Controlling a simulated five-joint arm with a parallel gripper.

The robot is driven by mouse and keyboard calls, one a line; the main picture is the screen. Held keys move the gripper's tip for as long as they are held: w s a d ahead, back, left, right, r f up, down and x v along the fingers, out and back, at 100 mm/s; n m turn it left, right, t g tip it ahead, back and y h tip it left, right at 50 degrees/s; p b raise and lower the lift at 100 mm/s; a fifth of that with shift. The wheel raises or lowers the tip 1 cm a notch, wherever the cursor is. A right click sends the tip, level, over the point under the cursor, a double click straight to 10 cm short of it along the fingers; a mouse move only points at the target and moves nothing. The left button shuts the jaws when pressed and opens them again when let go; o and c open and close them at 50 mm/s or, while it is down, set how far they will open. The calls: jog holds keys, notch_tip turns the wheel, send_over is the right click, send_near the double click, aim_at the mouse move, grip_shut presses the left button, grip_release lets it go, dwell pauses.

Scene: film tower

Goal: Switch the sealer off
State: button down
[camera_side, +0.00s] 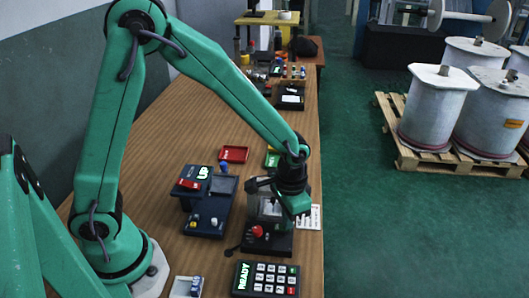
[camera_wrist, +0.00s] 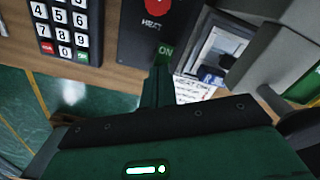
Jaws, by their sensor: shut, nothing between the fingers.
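The sealer (camera_side: 278,244) is a dark unit with a clear upright part, near the right edge of the bench in the side view. It carries a red knob (camera_side: 257,231), which also shows in the wrist view (camera_wrist: 156,5) above the word HEAT. A green ON label (camera_wrist: 164,54) lies on the sealer's edge in the wrist view. My gripper (camera_side: 297,212) is shut and empty, low over the sealer's right side. In the wrist view its fingertips (camera_wrist: 158,72) are close to the ON label; I cannot tell whether they touch. The knob stands left of my gripper in the side view.
A keypad box (camera_side: 265,279) reading READY stands in front of the sealer. A blue machine (camera_side: 207,208) with a lit display stands to the left. A white note card (camera_side: 312,216) lies beside the sealer. Red (camera_side: 233,154) and green trays lie behind. The bench's right edge is close.

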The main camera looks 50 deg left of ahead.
jog(key=shift+f, duration=0.2)
jog(key=shift+r, duration=3.5)
jog(key=shift+r, duration=0.1)
jog(key=s+a+r+n+t, duration=0.3)
jog(key=s+a+r+t, duration=0.2)
jog(key=s+a+r, duration=0.7)
jog(key=shift+s+r+t, duration=0.3)
jog(key=shift+s+r, duration=0.3)
jog(key=shift+r, duration=0.25)
